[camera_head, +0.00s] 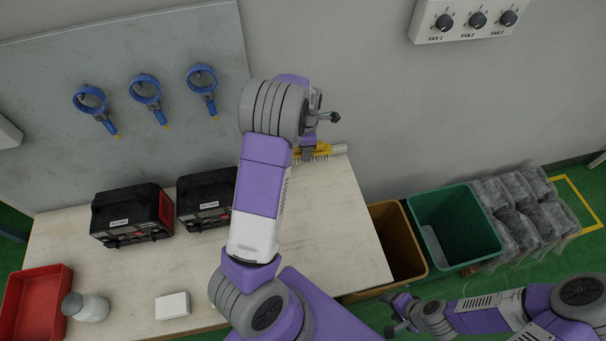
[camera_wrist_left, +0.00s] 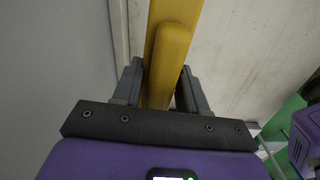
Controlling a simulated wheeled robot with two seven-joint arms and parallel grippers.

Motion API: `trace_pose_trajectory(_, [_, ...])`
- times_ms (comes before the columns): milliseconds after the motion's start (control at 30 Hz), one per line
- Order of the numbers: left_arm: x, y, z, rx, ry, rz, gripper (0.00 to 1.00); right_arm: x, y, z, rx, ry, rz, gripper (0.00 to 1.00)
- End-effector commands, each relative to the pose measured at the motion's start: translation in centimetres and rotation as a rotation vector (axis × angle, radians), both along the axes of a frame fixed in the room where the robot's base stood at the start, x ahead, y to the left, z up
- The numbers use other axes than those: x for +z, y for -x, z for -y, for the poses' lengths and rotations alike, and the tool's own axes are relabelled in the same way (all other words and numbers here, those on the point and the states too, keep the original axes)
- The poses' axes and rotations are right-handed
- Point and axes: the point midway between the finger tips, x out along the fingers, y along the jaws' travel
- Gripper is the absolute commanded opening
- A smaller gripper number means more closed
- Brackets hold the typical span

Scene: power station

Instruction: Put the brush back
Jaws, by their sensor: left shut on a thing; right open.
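The brush (camera_head: 322,152) is yellow with pale bristles. In the head view it is at the back right of the table, close to the wall, partly hidden by my left arm. My left gripper (camera_head: 308,151) is shut on it. In the left wrist view the brush's yellow body (camera_wrist_left: 172,55) runs between the two dark fingers of the left gripper (camera_wrist_left: 160,92). I cannot tell whether the bristles touch the table. My right gripper (camera_head: 395,313) is open and empty, low and right of the table.
The wooden table (camera_head: 335,225) holds two black-and-red cases (camera_head: 131,215), a red tray (camera_head: 36,300), a jar (camera_head: 86,307) and a white box (camera_head: 172,306). Several blue ring tools (camera_head: 146,89) hang on the grey board. Orange (camera_head: 396,240) and green (camera_head: 455,225) bins stand right of the table.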

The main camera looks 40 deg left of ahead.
Motion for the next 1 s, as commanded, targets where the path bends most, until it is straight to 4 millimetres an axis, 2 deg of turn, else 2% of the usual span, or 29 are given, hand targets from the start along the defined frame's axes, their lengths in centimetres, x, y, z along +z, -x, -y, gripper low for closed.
trace_pose_trajectory(167, [-0.7,0.0,-0.9,0.095,-0.001,-0.001,0.20,-0.2,0.0,0.0,0.000,0.000,0.000,0.62])
trace_pose_trajectory(400, [-5.2,0.0,-0.9,0.102,-0.001,-0.001,0.20,-1.1,0.0,0.0,0.000,0.000,0.000,0.62])
trace_pose_trajectory(667, [-7.3,0.0,-0.9,0.099,-0.001,0.001,0.20,-1.4,0.0,0.0,0.000,0.000,0.000,0.62])
trace_pose_trajectory(800, [-9.4,0.0,-0.9,0.099,-0.001,-0.001,0.20,-1.8,0.0,0.0,0.000,0.000,0.000,0.62])
trace_pose_trajectory(1000, [-10.0,-0.1,-0.9,0.099,-0.001,0.003,0.20,-1.8,0.0,0.0,0.000,0.000,0.000,0.62])
